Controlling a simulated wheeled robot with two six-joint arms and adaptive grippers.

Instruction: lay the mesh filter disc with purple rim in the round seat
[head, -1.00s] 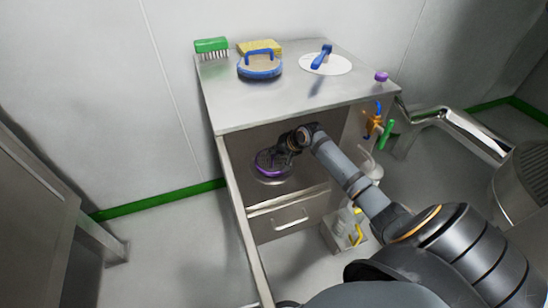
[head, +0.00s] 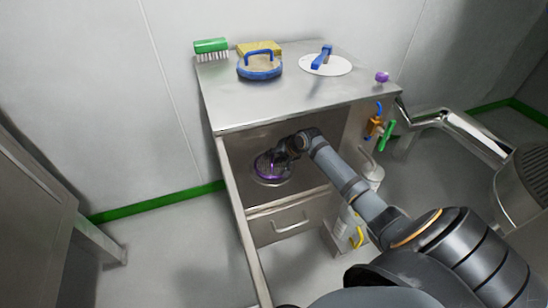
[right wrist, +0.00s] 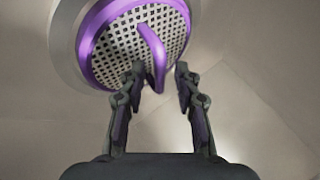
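The mesh filter disc with purple rim (head: 262,168) is inside the open cabinet bay, at the round seat (head: 271,183). In the right wrist view the disc (right wrist: 120,38) shows its perforated face, purple rim and purple handle (right wrist: 152,55). The pale ring of the seat (right wrist: 66,45) shows around its left side; the disc's far edge is cut off, so I cannot tell if it is fully level. My right gripper (right wrist: 160,76) is open, its fingertips on either side of the handle with gaps showing. The right gripper (head: 282,153) also shows in the head view. My left gripper is not in view.
The steel cabinet top (head: 290,95) overhangs the bay. On it are a green brush (head: 211,46), a yellow sponge (head: 260,47), a blue-handled round pad (head: 260,68), a white disc (head: 335,66) and a purple knob (head: 382,77). A drawer (head: 290,222) is below.

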